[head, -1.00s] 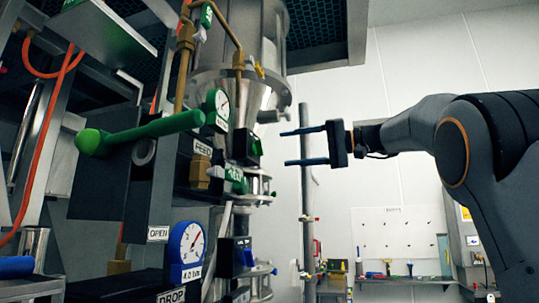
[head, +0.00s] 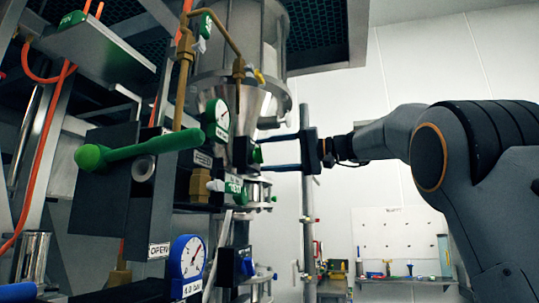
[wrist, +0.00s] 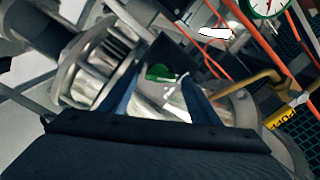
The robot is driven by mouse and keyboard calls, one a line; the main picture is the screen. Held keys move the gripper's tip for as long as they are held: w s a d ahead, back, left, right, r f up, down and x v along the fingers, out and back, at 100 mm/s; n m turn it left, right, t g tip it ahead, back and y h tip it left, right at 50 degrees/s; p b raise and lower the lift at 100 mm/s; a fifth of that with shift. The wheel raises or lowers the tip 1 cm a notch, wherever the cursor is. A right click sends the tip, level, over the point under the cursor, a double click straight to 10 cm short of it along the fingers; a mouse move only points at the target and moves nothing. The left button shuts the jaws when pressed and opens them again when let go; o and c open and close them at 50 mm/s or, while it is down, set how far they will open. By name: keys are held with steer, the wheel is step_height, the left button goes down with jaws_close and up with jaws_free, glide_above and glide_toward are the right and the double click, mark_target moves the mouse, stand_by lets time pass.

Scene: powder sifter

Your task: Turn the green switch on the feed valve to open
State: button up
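A small green switch (head: 257,155) sits on the right face of a dark valve box (head: 241,150), right of the FEED label (head: 203,160). My gripper (head: 264,153) is open, its two dark fingers pointing left, one above and one below the switch. In the wrist view the green switch (wrist: 159,72) shows between the fingers of my gripper (wrist: 162,78). Nothing is clearly gripped, and I cannot tell whether the fingers touch the switch.
A green gauge (head: 217,120) and brass pipe (head: 186,60) are left of the valve box. A blue gauge (head: 188,256) is lower down. A metal hopper (head: 240,60) stands above. A vertical grey pole (head: 305,230) is below my gripper. The white wall side is open.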

steer(key=c, duration=1)
steer(key=shift+o, duration=0.2)
